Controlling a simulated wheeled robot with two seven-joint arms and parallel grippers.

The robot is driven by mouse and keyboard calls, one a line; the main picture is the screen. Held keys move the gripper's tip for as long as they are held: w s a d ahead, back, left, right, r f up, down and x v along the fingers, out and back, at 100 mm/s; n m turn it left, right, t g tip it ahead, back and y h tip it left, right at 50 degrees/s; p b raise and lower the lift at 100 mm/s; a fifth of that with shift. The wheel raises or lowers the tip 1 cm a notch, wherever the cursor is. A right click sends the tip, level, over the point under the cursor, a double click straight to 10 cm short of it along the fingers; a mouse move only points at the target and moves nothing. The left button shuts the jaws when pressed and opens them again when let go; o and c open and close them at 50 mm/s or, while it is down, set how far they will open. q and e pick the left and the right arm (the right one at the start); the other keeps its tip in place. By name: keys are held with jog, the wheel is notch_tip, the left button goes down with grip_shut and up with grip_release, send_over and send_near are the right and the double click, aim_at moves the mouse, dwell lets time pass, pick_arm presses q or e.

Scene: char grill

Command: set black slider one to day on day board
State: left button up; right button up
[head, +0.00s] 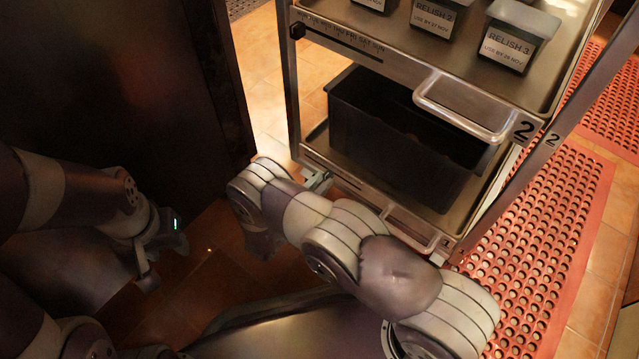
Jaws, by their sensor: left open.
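A day board (340,38) with a row of day names from MON to SUN runs along the front edge of the rack's upper tier, marked 2. A black knob-like slider (297,31) sits at its left end, beside the day names. A similar strip (335,172) on the lower tier, marked 1, is partly hidden by my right arm, and I see no slider on it. My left gripper (165,262) is open and empty at the left, well apart from the rack. My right gripper (263,243) points down in front of the rack's lower left; its fingers are unclear.
The metal rack holds a black bin (400,135) on its lower tier and relish tubs (508,45) above. A pull handle (465,110) juts from the upper tier. A dark panel (120,80) stands at left. A red perforated mat (545,240) lies at right.

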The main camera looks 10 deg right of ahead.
aim_at(349, 182)
grip_shut()
jog(key=s+d+p, duration=0.2)
jog(key=s+p, duration=0.1)
jog(key=shift+s+d+r+p, duration=0.2)
jog(key=shift+s+d+p, duration=0.1)
jog(key=shift+d, duration=0.1)
jog(key=shift+s+d+f, duration=0.2)
jog(key=shift+s, duration=0.05)
